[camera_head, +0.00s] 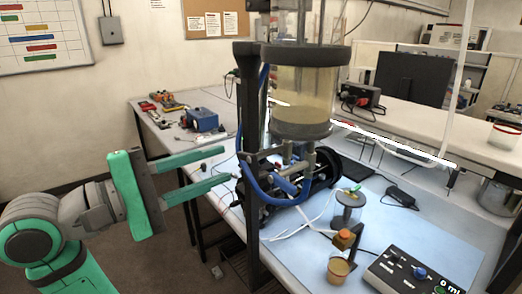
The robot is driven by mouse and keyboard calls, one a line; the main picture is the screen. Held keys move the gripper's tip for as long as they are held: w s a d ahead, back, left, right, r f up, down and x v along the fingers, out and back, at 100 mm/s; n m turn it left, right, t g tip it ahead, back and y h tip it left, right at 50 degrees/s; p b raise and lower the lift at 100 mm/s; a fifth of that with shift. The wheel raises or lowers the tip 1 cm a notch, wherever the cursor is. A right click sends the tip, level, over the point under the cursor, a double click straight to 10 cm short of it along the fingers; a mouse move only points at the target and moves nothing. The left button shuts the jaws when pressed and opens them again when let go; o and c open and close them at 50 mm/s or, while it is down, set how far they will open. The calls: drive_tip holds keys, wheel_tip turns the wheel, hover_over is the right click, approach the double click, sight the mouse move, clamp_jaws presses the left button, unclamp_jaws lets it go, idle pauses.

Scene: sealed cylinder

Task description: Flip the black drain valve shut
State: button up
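A clear sealed cylinder (303,87) with dark bands holds cloudy tan liquid and stands upright beside a dark column. Fittings with blue handles (286,186) and dark parts (258,203) sit below it. I cannot make out for certain which part is the black drain valve, or its position; the column and blue hose partly hide this area. My gripper (228,167) is at the left with its two green fingers apart and nothing between them. Its fingertips point right, toward the column, and appear short of the fittings.
The blue hose (247,150) loops beside the column (250,110). A black wheel (325,167), small jar (347,208), tan cup (338,268) and control box (412,272) are on the bench (435,235). A blue box (202,120) is behind my gripper. Floor shows at the lower left.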

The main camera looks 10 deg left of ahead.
drive_tip(key=x, duration=1.1)
drive_tip(key=shift+s, duration=0.1)
drive_tip(key=shift+c, duration=0.2)
clamp_jaws()
